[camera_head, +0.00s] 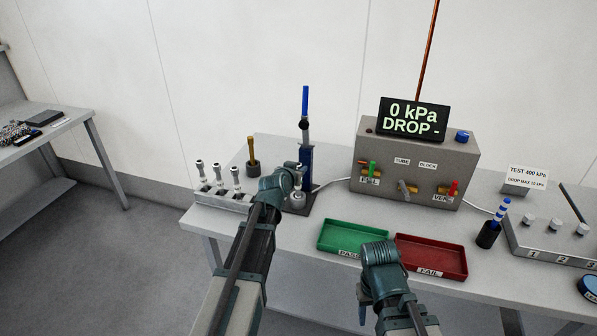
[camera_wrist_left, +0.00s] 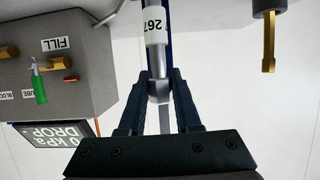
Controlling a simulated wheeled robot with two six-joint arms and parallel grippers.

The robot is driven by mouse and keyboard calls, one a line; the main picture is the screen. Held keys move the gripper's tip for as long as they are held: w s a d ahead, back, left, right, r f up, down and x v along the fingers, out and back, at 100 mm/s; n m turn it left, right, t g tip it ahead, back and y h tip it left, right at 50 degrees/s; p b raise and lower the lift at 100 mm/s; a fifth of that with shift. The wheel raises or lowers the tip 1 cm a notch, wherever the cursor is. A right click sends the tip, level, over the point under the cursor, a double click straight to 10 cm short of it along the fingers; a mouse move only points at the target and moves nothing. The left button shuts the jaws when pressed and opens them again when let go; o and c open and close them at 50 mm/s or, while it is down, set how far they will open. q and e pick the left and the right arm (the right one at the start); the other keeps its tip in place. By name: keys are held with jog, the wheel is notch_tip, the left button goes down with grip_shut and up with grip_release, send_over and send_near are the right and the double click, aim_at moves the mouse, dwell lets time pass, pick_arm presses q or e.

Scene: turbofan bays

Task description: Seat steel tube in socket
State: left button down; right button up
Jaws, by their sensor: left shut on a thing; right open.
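My left gripper (camera_head: 294,180) is at the blue press stand (camera_head: 306,165) on the bench. In the left wrist view the gripper (camera_wrist_left: 159,92) is shut on a steel tube (camera_wrist_left: 157,62) with a white label reading "267". That view is upside down, so the labelled part hangs below the fingers. In the head view a grey round piece, possibly the socket (camera_head: 298,201), stands on the stand's base below the gripper. Whether the tube's lower end touches it is hidden. My right gripper (camera_head: 363,303) is low in front of the bench, open and empty.
A rack with several steel tubes (camera_head: 219,178) stands at left, near a cup with a brass tool (camera_head: 252,153). A grey test box (camera_head: 415,165) with valves and a "0 kPa" display (camera_head: 412,118) stands behind the green PASS tray (camera_head: 353,237) and red FAIL tray (camera_head: 431,258).

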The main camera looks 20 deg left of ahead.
pick_arm(q)
jog(key=shift+f, duration=0.15)
jog(key=c, duration=0.6)
grip_release()
jog(key=shift+r, duration=0.3)
jog(key=p+v, duration=0.4)
jog(key=v, duration=0.8)
jog(key=shift+p, duration=0.35)
jog(key=shift+f, duration=0.15)
